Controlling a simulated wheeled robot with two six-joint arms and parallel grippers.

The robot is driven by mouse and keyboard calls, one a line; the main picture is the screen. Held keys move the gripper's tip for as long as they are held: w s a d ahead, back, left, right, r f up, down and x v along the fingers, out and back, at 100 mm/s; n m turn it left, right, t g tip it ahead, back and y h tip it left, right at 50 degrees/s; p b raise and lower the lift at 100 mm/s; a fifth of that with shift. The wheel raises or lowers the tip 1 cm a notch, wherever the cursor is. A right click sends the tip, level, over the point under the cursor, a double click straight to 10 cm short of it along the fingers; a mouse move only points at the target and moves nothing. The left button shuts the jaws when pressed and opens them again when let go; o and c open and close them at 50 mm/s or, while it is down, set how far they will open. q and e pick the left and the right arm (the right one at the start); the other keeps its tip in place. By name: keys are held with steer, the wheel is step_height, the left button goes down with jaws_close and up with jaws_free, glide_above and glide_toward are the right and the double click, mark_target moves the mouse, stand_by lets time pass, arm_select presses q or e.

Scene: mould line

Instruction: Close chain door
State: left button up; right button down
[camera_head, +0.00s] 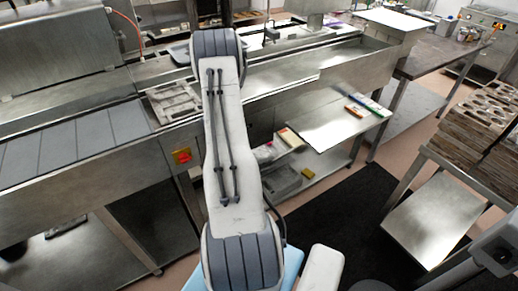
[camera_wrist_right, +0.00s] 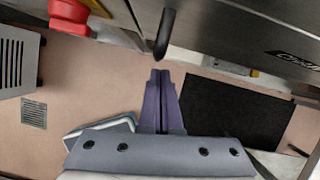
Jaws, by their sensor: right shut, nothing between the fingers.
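My right gripper (camera_wrist_right: 160,74) is shut and empty in the right wrist view. A dark rod-like handle (camera_wrist_right: 166,32) hangs just beyond its fingertips. They look apart in the picture, but I cannot tell the depth between them. A steel panel (camera_wrist_right: 255,38) with dark lettering lies to the right of the handle. It may be the chain door, but I cannot tell how far open it is. In the head view one of my arms, white with grey bands, covers the middle of the machine front, and neither gripper shows there.
A red stop button (camera_wrist_right: 70,14) is at the upper left of the wrist view; it also shows in the head view (camera_head: 182,156). A black mat (camera_head: 335,215) covers floor at the right. A rack of brown moulds (camera_head: 475,125) stands at far right. A low steel shelf (camera_head: 322,124) juts out.

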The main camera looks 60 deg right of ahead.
arm_select(q)
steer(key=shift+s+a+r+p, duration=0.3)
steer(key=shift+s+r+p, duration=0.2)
steer(key=shift+p, duration=0.45)
arm_select(e)
steer(key=s+a+r, duration=0.2)
steer(key=s+r, duration=0.4)
steer(key=r, duration=0.3)
steer(key=shift+s+a, duration=0.2)
steer(key=shift+a, duration=0.1)
steer(key=shift+r, duration=0.1)
